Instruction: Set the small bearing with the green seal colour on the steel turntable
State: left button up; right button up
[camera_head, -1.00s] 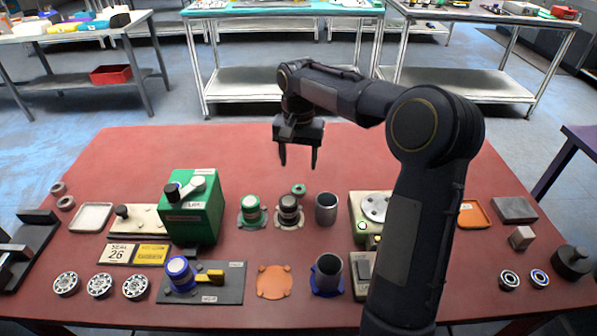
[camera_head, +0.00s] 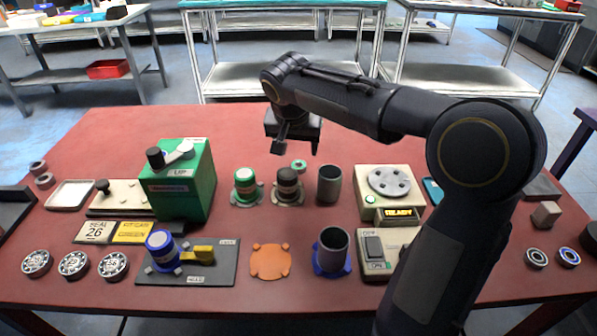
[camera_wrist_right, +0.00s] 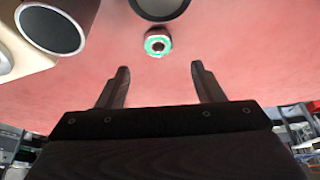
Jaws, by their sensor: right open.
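The small bearing with the green seal (camera_head: 299,166) lies flat on the red table, behind a dark stacked part. It also shows in the right wrist view (camera_wrist_right: 157,45), ahead of the fingertips and roughly centred between their lines. My right gripper (camera_head: 296,147) is open and empty, with its fingers pointing down near the bearing, apart from it. Its two fingers show spread in the right wrist view (camera_wrist_right: 160,70). The steel turntable (camera_head: 390,181) is a grey disc with holes on a beige box, right of the bearing. It looks empty. My left gripper is not in view.
A grey tube (camera_head: 329,184) stands between the bearing and turntable. Green-banded (camera_head: 246,186) and dark (camera_head: 287,186) stacked parts stand in front of the bearing. A green press (camera_head: 180,185) is at left. Two bearings (camera_head: 553,258) lie at right. The table behind is clear.

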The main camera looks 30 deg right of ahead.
aim_at(299, 164)
jog(key=x, duration=0.1)
jog(key=b+x, duration=0.1)
jog(key=x, duration=0.3)
jog(key=shift+s+a+f, duration=0.3)
jog(key=shift+s+f, duration=0.05)
jog(key=shift+c, duration=0.3)
jog(key=shift+r, duration=0.1)
jog(key=c, duration=1.1)
